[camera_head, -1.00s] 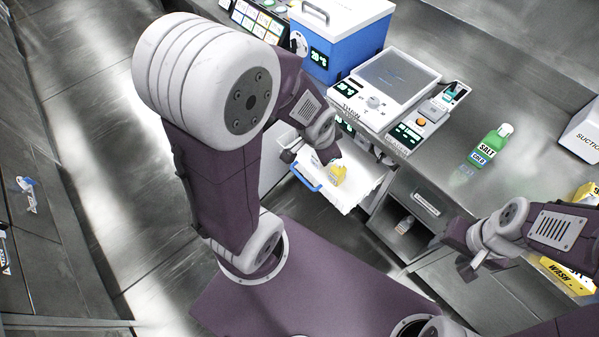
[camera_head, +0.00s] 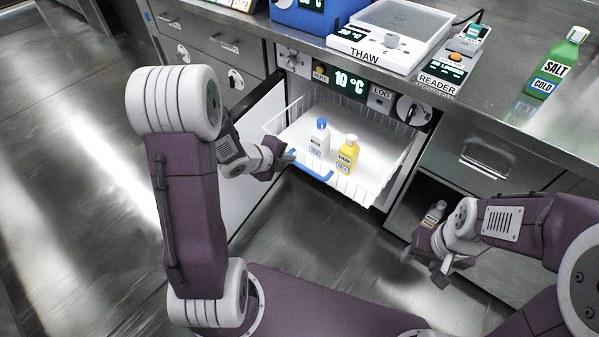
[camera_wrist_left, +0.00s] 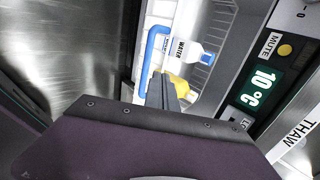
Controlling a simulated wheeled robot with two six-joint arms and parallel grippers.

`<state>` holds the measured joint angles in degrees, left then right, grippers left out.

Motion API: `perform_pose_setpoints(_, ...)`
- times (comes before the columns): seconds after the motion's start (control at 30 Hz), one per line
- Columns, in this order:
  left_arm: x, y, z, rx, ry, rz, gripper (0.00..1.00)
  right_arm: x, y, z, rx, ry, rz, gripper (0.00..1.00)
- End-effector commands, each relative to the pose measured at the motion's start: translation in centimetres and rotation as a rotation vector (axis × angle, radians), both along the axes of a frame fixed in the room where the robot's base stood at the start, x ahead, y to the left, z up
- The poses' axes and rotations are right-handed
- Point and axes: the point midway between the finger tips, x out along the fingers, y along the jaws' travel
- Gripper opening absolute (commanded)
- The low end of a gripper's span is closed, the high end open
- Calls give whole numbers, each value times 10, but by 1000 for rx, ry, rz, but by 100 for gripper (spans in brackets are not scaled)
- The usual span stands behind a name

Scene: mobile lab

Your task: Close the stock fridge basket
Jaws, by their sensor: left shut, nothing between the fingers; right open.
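The fridge basket (camera_head: 292,133) is a white wire basket, pulled out of the fridge below the counter. Its blue handle (camera_head: 312,168) runs along the front edge and also shows in the left wrist view (camera_wrist_left: 149,52). A white water bottle (camera_head: 319,140) with a blue cap and a yellow bottle (camera_head: 347,155) stand in the basket. My left gripper (camera_head: 288,157) is shut and empty, close to the left end of the handle; I cannot tell whether it touches. My right gripper (camera_head: 420,252) is open and empty, in front of the lower cabinet on the right.
The fridge door (camera_head: 248,165) stands open left of the basket. The fridge panel (camera_head: 347,83) reads 10 °C. On the counter are a thaw unit (camera_head: 365,50), a reader (camera_head: 447,70) and a green salt bottle (camera_head: 556,65).

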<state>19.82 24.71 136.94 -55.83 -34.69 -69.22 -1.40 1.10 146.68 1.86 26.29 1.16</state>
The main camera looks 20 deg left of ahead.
Motion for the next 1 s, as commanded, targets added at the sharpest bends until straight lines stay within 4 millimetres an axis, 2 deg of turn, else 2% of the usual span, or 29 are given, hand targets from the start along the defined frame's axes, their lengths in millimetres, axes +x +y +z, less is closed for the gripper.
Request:
perform_pose_setpoints(0.17, 2, -1, -2, 0, 0, 1, 0, 0, 0, -1, 0, -1, 0, 52)
perform_pose_setpoints(0.6, 56, -20, -57, 1, 1, 2, 0, 0, 0, -39, 0, 0, 0, 52)
perform_pose_setpoints(0.8, 68, -24, -66, 1, 1, 4, 0, 0, 0, -43, 0, 0, 0, 52)
perform_pose_setpoints(1.0, 69, -24, -66, 0, 1, 4, 0, 0, 0, -43, 0, 0, 0, 52)
